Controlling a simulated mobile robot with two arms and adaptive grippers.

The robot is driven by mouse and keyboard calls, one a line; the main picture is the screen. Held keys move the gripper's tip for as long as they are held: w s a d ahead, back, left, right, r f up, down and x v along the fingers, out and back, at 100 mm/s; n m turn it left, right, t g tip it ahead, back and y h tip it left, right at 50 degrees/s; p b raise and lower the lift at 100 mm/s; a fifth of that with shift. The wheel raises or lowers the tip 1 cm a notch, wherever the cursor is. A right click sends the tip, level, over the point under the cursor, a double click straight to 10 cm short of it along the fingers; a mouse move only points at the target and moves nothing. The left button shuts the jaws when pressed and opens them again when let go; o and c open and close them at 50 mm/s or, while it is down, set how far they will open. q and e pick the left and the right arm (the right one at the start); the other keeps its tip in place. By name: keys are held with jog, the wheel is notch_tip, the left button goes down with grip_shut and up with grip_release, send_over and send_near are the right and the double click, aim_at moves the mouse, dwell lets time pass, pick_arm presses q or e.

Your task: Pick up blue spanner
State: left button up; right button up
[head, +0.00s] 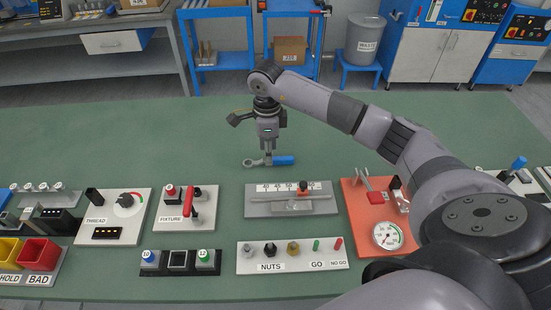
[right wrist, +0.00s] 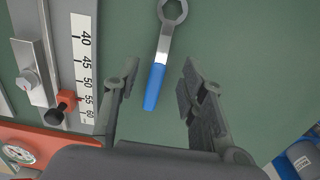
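The blue spanner (head: 282,160) lies flat on the green table behind the ruler gauge, its blue handle to the right and its metal ring end to the left. My right gripper (head: 268,151) points down over it. In the right wrist view my right gripper (right wrist: 160,78) is open, with a finger on each side of the spanner's blue handle (right wrist: 155,86) and space on both sides. The ring end shows beyond the fingertips. How high the fingertips are above the table is hard to tell. My left gripper is not in view.
The ruler gauge (head: 262,210) with a red slider stands just in front of the spanner. An orange plate (head: 353,217) with a dial is to its right. A nuts board (head: 250,266) and a fixture board (head: 167,222) are nearby. The table behind the spanner is clear.

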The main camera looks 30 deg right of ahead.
jog(key=shift+f, duration=1.35)
jog(key=shift+c, duration=0.4)
grip_shut()
